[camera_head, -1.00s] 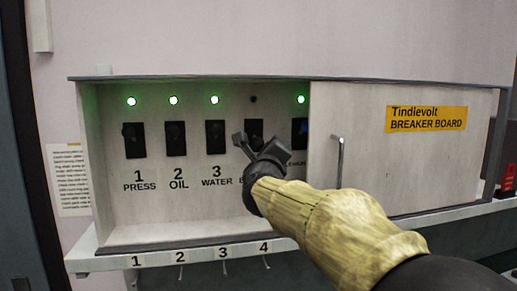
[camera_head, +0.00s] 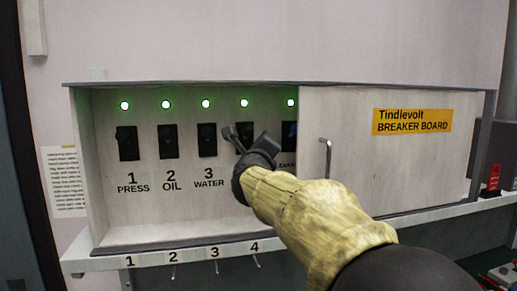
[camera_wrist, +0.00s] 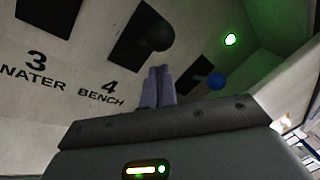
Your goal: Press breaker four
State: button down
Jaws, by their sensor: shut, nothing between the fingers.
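Breaker four (camera_head: 243,128) is a black switch plate on the white board, partly hidden by my gripper in the head view. Its lamp (camera_head: 244,103) glows green. In the wrist view breaker four (camera_wrist: 137,38) has a rounded black knob and the label "4 BENCH" (camera_wrist: 102,94) below it. My gripper (camera_head: 231,133) is shut and empty. In the wrist view its fingertips (camera_wrist: 159,72) lie just below the knob in the picture; I cannot tell whether they touch it.
Breakers one (camera_head: 128,143), two (camera_head: 168,141) and three (camera_head: 207,139) have green lamps. A fifth breaker with a blue knob (camera_wrist: 216,81) is right of breaker four. A sliding door (camera_head: 375,165) with a handle (camera_head: 326,157) covers the right side.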

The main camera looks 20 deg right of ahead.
jog(key=s+r+b, duration=0.1)
jog(key=s+b, duration=0.2)
jog(key=s, duration=0.6)
jog(key=shift+s+a+r, duration=0.2)
jog(key=shift+a+r, duration=0.05)
jog(key=shift+a, duration=0.15)
jog(key=shift+f, duration=0.1)
